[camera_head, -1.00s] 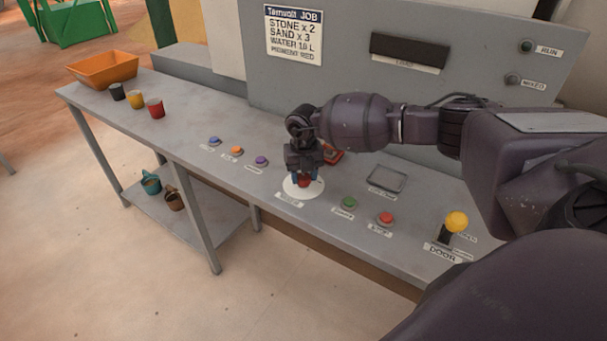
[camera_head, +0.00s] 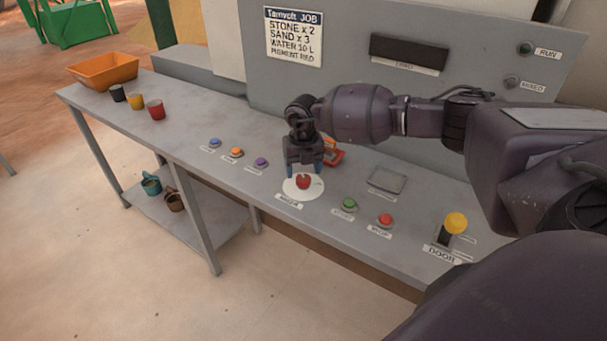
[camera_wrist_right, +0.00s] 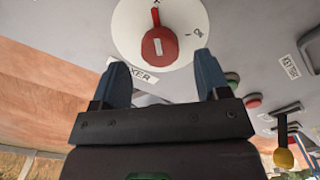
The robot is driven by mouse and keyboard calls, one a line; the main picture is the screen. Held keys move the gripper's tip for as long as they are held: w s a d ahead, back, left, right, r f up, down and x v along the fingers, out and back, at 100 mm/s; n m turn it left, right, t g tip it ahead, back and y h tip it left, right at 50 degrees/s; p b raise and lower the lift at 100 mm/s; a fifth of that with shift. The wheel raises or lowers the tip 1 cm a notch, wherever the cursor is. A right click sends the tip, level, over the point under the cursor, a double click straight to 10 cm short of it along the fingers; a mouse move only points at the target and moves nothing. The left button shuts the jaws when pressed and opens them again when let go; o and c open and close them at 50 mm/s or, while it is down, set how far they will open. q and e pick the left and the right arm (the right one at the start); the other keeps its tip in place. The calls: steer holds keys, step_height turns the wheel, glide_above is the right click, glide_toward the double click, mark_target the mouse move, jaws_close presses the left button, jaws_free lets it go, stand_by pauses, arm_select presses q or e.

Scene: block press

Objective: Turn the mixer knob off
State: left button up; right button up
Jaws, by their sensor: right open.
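The red mixer knob (camera_head: 303,181) sits on a round white dial (camera_head: 316,190) on the grey bench, with a mixer label in front of it. In the right wrist view the knob (camera_wrist_right: 159,46) has a red pointer toward a mark at the dial's top edge, partly cut off; another mark reading like "ON" or "OK" is at the dial's right. My right gripper (camera_head: 305,168) is just above and behind the knob in the head view. Its blue fingertips (camera_wrist_right: 162,75) are spread and empty, apart from the knob. My left gripper is not in view.
Green (camera_head: 349,204) and red (camera_head: 385,219) buttons and a yellow-topped door lever (camera_head: 455,223) stand to the right. Blue, orange and purple (camera_head: 261,162) buttons lie to the left. A red-orange object (camera_head: 333,154) is close behind my gripper. Cups and an orange bin (camera_head: 103,71) stand far left.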

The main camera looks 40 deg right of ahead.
mark_target(304, 178)
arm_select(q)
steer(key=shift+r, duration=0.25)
arm_select(e)
step_height(304, 178, up, 8)
steer(key=shift+s, duration=0.1)
stand_by(0.5)
